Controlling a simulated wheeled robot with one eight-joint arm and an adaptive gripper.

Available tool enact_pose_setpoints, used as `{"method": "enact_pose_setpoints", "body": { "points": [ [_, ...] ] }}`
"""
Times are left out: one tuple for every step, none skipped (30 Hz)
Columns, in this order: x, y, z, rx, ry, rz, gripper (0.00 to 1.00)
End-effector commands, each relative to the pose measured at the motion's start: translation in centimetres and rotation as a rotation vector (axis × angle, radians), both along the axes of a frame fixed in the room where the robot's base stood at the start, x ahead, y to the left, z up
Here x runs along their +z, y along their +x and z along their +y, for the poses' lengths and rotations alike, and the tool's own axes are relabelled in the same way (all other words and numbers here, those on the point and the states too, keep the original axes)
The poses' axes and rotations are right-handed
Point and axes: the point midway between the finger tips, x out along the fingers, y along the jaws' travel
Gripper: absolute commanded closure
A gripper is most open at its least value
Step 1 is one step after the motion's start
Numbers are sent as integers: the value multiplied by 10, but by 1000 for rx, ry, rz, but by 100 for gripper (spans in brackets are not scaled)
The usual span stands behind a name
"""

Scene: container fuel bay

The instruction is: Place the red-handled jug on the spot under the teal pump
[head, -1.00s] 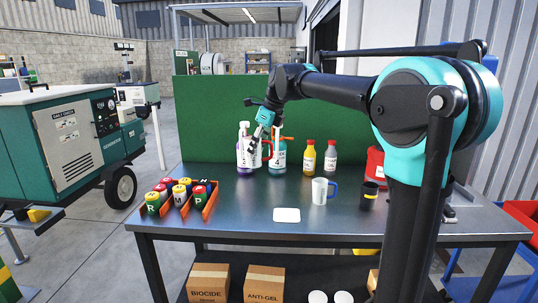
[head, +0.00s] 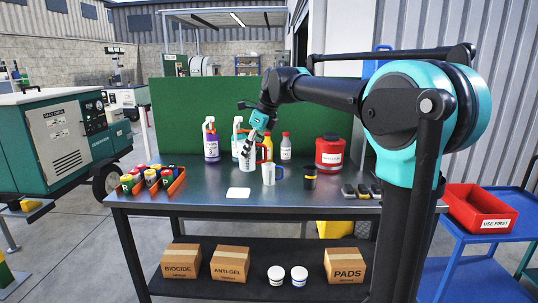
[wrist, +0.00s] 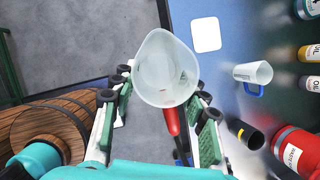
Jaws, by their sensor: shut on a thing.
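My gripper (head: 256,146) is shut on the red-handled jug (wrist: 165,68), a translucent jug with its red handle (wrist: 172,121) between the fingers. In the wrist view it looks upright, seen into from above, and empty but for small specks. In the head view the jug (head: 247,161) is partly hidden by the fingers, in front of the pump bottle (head: 238,126) with a teal part. That bottle's lower body is covered. A purple pump bottle (head: 211,146) marked 3 stands to its left. I cannot make out the spot under the teal pump.
A cup with a blue handle (head: 269,174) stands close right of the jug. Yellow (head: 267,147) and grey (head: 286,147) bottles and a red can (head: 329,152) stand behind. An orange rack (head: 176,186) is at left.

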Motion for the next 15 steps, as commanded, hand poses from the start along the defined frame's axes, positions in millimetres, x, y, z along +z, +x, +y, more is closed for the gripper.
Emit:
{"method": "enact_pose_setpoints", "body": {
  "points": [
    [-1, 1, -1, 4, 0, 0, 84],
    [-4, 1, -3, 17, 0, 0, 84],
    [-6, 1, -6, 34, -1, 1, 84],
    [-8, 1, -7, 47, -2, 1, 84],
    [-9, 1, -9, 59, -2, 1, 84],
    [-12, 1, -11, 75, -2, 1, 84],
    [-14, 1, -12, 87, -1, 0, 84],
    [-16, 1, -14, 99, 0, 0, 84],
    [-18, 1, -16, 115, 0, 1, 84],
    [-20, 2, -18, 130, 1, 1, 84],
    [-23, 2, -21, 151, -1, 1, 84],
    [-27, 2, -24, 175, -1, 0, 84],
    [-30, 2, -26, 194, -1, 2, 84],
    [-33, 3, -29, 212, 0, 1, 84],
    [-36, 3, -31, 236, 1, 0, 84]
  ]
}}
